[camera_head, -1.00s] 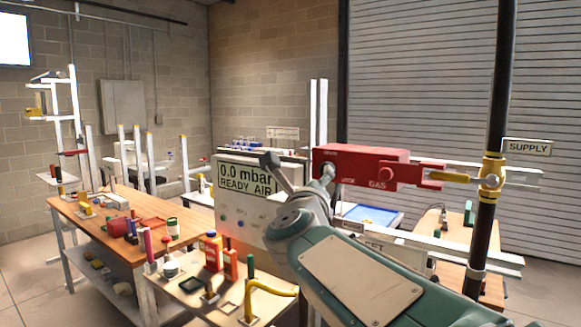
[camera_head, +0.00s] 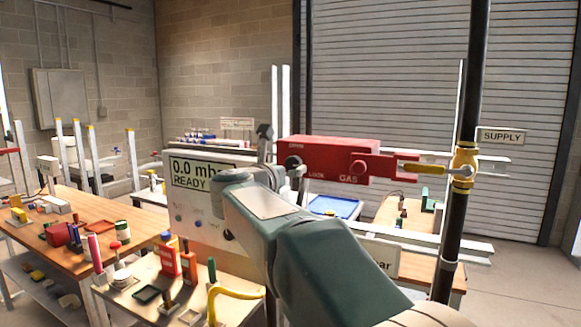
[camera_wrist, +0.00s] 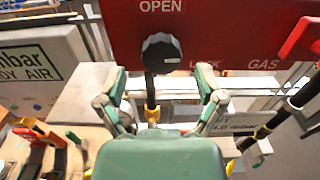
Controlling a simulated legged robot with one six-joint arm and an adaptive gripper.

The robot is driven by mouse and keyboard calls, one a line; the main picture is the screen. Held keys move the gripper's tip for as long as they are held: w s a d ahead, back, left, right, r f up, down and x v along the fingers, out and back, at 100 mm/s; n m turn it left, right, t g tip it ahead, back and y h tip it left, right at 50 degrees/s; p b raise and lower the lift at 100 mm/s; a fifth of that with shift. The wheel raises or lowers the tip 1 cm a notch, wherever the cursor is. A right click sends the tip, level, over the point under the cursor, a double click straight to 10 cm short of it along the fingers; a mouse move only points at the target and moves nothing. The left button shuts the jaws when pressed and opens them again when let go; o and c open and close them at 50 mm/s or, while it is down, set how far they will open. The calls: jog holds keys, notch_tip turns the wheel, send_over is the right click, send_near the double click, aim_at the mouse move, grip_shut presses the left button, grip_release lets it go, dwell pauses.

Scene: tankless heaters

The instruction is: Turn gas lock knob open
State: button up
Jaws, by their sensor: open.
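The gas lock knob is a dark round knob (camera_wrist: 161,53) on the front of a red box (camera_wrist: 220,25), between the words OPEN above and LOCK at its lower right. A pale mark shows on the knob's face. My gripper (camera_wrist: 160,74) is open in the wrist view, with one green-grey finger on each side, below the knob. Both fingers look apart from it. In the head view the red box (camera_head: 335,150) is right of centre, and the dark knob (camera_head: 292,162) shows at its left end. My arm partly hides the gripper there.
A yellow lever (camera_head: 422,168) joins the red box to a black supply pipe (camera_head: 465,110) on the right. A pressure display panel (camera_head: 203,171) reading 0.0 mbar stands left of the box. Cluttered benches (camera_head: 60,255) fill the lower left; open floor shows at lower right.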

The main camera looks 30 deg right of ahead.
jog(key=shift+x, duration=1.2)
jog(key=shift+c, duration=0.3)
jog(key=shift+s, duration=0.1)
jog(key=c, duration=1.1)
